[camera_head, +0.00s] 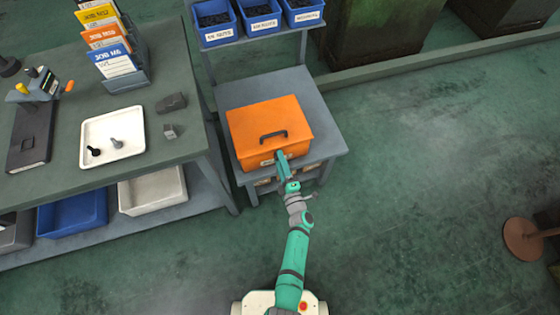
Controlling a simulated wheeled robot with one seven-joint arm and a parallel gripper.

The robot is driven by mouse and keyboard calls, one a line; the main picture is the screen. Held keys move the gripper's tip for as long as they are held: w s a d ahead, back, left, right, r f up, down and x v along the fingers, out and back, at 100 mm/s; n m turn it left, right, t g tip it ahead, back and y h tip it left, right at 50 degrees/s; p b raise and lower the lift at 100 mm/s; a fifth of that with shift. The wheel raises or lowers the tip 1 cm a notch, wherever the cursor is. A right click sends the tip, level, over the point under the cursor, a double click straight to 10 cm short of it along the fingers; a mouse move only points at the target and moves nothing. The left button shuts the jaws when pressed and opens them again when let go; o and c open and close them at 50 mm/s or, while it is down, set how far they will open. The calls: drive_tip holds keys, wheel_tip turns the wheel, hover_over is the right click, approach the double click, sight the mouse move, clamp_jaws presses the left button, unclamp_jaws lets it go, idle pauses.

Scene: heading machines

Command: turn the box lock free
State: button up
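An orange box (262,118) with a dark handle (273,136) on its lid sits closed on a small grey table (322,135). A pale label shows on its front face, low down. My green arm reaches up from the bottom, and my gripper (281,157) is at the front of the box, near its lower right part. The gripper looks close to or touching the front face; I cannot tell which. The lock is hidden behind the gripper or too small to make out. The fingers are too small to show whether they are open or shut.
A large workbench (180,145) at left holds a white tray (135,125) with small parts, job cards (108,45) in a rack and grey blocks. Blue bins (258,17) stand on a shelf behind the box. A brown round stool (522,240) is at right. The floor right of my arm is clear.

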drive_tip(key=shift+s, duration=0.1)
drive_tip(key=v, duration=1)
drive_tip(key=shift+s, duration=0.3)
drive_tip(key=shift+d, duration=0.1)
drive_tip(key=s+a+r+m+g+h, duration=0.2)
drive_tip(key=s+r+m+h, duration=0.3)
drive_tip(key=s+r+m, duration=1.5)
drive_tip(key=s+a+r, duration=0.1)
drive_tip(key=s+r, duration=0.5)
drive_tip(key=s, duration=0.1)
drive_tip(key=shift+s+a+r+h, duration=0.15)
drive_tip(key=shift+s+a+h, duration=0.1)
drive_tip(key=shift+h, duration=0.05)
